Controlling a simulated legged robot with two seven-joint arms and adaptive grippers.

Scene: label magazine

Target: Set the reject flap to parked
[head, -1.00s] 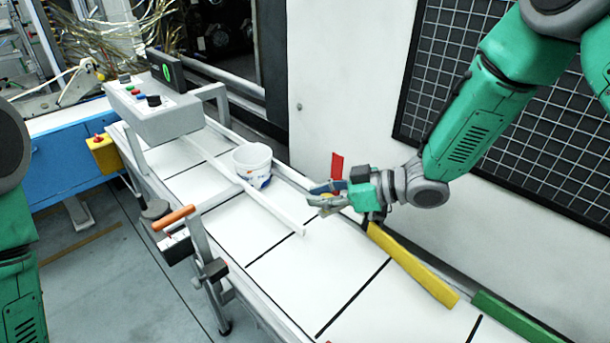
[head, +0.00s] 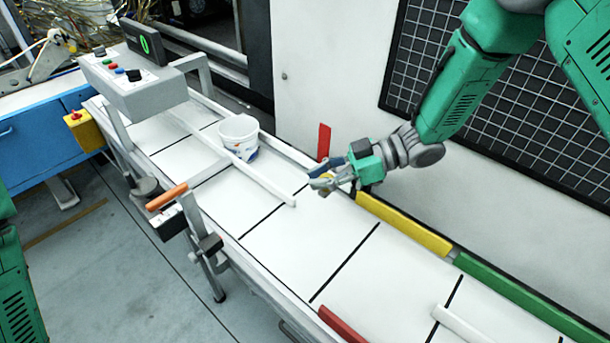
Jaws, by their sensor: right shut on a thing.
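The yellow bar (head: 403,224), which looks like the reject flap, runs along the belt's far edge in the head view. It lies nearly in line with the green strip (head: 525,299) on its right. My right gripper (head: 323,183) is at the yellow bar's left end, shut on a small part that its fingers mostly hide; a yellow-orange bit shows there. A red upright plate (head: 323,142) stands just behind the fingers. I cannot tell whether it touches them. Only part of my left arm shows at the left edge; its gripper is out of view.
A white tub (head: 239,134) stands on the white belt (head: 330,245) behind a long white guide bar (head: 262,180). A control box (head: 130,88) stands at the far left end. An orange-handled lever (head: 167,196) is at the near edge. The belt's middle is clear.

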